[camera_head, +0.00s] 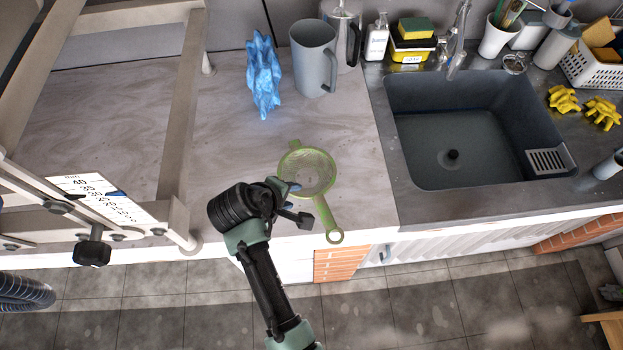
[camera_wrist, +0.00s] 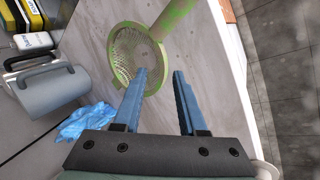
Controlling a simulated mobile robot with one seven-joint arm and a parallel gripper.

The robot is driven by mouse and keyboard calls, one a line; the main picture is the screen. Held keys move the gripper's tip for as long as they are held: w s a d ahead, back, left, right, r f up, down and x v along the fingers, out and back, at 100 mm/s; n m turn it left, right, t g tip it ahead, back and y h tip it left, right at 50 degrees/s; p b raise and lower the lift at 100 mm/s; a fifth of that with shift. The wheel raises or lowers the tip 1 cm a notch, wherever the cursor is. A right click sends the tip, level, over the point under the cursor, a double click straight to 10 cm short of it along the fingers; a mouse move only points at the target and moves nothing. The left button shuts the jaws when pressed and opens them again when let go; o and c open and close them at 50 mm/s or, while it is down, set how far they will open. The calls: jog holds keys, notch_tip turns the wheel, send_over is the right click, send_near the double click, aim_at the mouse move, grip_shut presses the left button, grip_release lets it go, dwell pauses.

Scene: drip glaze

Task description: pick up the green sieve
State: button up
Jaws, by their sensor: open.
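The green sieve (camera_head: 313,178) lies on the pale countertop near its front edge, left of the sink. Its handle points toward the front and its looped end reaches past the counter edge. In the wrist view, the sieve (camera_wrist: 139,54) has a round mesh bowl with a green rim, and its handle runs to the upper right. My gripper (camera_head: 293,202) is at the left of the sieve's bowl, over the counter front. In the wrist view, my gripper (camera_wrist: 160,75) is open, with nothing between its two blue fingers. The left fingertip overlaps the rim in the picture; contact cannot be told.
A grey pitcher (camera_head: 314,62) and a crumpled blue object (camera_head: 263,75) stand behind the sieve. A sink (camera_head: 455,150) is to the right. A metal frame (camera_head: 180,120) with a ruler (camera_head: 100,198) stands at the left. The counter between is clear.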

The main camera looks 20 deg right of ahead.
aim_at(314, 191)
jog(key=shift+p+x, duration=0.3)
jog(key=shift+x, duration=2.8)
jog(key=shift+a, duration=0.2)
grip_shut()
